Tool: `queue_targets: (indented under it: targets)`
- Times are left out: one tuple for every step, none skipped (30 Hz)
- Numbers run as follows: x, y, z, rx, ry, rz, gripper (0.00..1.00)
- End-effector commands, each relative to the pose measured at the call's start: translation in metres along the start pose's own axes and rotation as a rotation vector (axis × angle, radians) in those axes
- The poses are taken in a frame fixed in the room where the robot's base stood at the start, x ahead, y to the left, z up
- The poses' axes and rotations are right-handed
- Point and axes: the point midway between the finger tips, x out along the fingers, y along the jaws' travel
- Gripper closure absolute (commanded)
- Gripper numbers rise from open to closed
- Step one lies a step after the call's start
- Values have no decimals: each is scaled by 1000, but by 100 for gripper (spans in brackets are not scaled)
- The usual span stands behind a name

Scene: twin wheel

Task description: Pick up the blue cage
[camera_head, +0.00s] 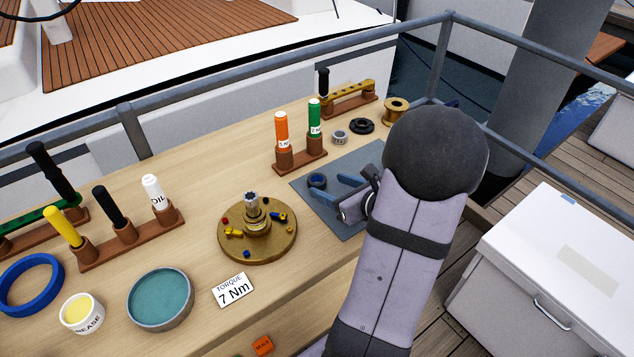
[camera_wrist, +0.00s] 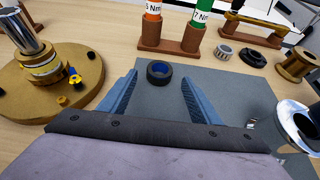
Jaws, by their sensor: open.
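A small dark ring with a blue inside, which looks like the blue cage (camera_head: 317,181), lies flat on the grey mat (camera_head: 350,225). It also shows in the wrist view (camera_wrist: 158,74), near the far edge of the mat. My gripper (camera_head: 325,186) is low over the mat with its blue fingers spread apart. In the wrist view, my gripper (camera_wrist: 160,84) has the ring centred between the fingertip lines, with clear gaps on both sides. Nothing is held. Whether the ring is fully between the fingers or just beyond the tips is hard to tell.
A brass hub plate (camera_head: 240,246) with small coloured parts stands left of the mat. A rack (camera_head: 300,161) with orange and green tools stands behind it. A shiny metal cylinder (camera_wrist: 296,122) is close on the right. A larger blue ring (camera_head: 12,308) lies far left.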

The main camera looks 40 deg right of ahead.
Motion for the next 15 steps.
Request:
queue_targets:
  targets:
    - [2, 0, 0, 0, 0, 1, 43]
    - [3, 0, 0, 0, 0, 2, 43]
    - [6, 1, 0, 1, 0, 3, 43]
    - [9, 1, 0, 2, 1, 4, 43]
    - [12, 1, 0, 1, 1, 4, 43]
    - [17, 1, 0, 1, 1, 4, 43]
    - [20, 2, 0, 1, 1, 5, 43]
    - [24, 1, 0, 2, 1, 4, 43]
    - [29, 2, 0, 1, 1, 6, 43]
    - [32, 2, 0, 1, 1, 4, 43]
    - [36, 1, 0, 0, 1, 4, 43]
    - [41, 1, 0, 0, 1, 4, 43]
    - [44, 1, 0, 0, 1, 3, 43]
    - [46, 1, 0, 0, 1, 3, 43]
    - [48, 1, -1, 1, 1, 3, 43]
